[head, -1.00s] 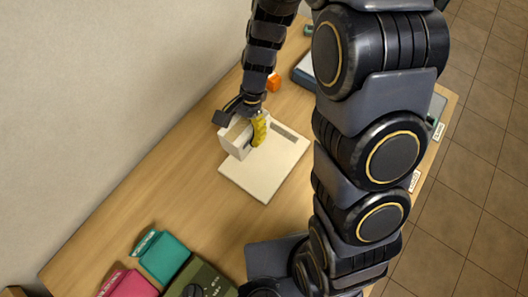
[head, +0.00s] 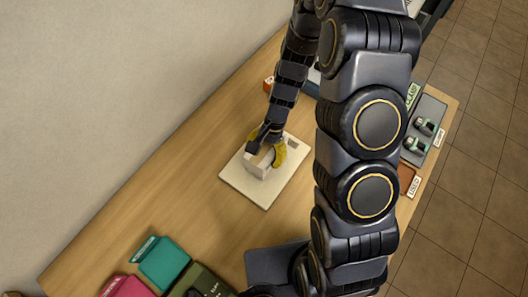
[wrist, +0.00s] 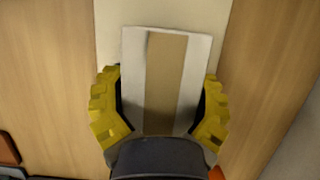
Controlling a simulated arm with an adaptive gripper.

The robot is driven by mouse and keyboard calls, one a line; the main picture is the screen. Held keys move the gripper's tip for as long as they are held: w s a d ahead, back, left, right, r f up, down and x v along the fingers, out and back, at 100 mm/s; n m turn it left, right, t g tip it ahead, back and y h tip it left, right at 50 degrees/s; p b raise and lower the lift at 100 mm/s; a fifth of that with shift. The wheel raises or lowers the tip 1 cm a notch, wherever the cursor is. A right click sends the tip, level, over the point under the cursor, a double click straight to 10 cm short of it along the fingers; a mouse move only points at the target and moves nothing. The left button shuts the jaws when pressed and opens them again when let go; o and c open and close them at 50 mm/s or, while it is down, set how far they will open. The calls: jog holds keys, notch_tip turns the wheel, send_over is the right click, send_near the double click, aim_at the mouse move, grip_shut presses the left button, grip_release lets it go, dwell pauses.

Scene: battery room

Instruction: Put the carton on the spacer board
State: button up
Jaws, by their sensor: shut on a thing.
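The carton (head: 259,163) is a small white box with a tan strip along its top. It also shows in the wrist view (wrist: 191,75), between two yellow finger pads. My gripper (head: 267,152) is shut on the carton from both sides. My gripper hides part of the carton and board.
An orange object (head: 268,84) stands behind the board, near the wall. Teal (head: 163,262) and pink (head: 130,288) items lie at the front left. A grey tray (head: 428,128) with small items is at the right edge. The table left of the board is clear.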

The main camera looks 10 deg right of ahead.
jog(key=shift+f, duration=0.2)
jog(key=o, duration=1.2)
jog(key=v, duration=1.1)
jog(key=shift+d+r, duration=0.1)
jog(key=shift+r, duration=0.6)
jog(key=s+r+n+h, duration=0.1)
jog(key=s+r+n, duration=0.2)
jog(key=s+r, duration=0.2)
jog(key=s+d+r+n+t+h, duration=0.1)
jog(key=s+r+n, duration=0.2)
jog(key=s+r, duration=0.2)
jog(key=s+d+r+n+h, duration=0.1)
jog(key=s+r+n, duration=0.2)
jog(key=s, duration=0.6)
notch_tip(320, 180, up, 2)
jog(key=shift+d, duration=0.15)
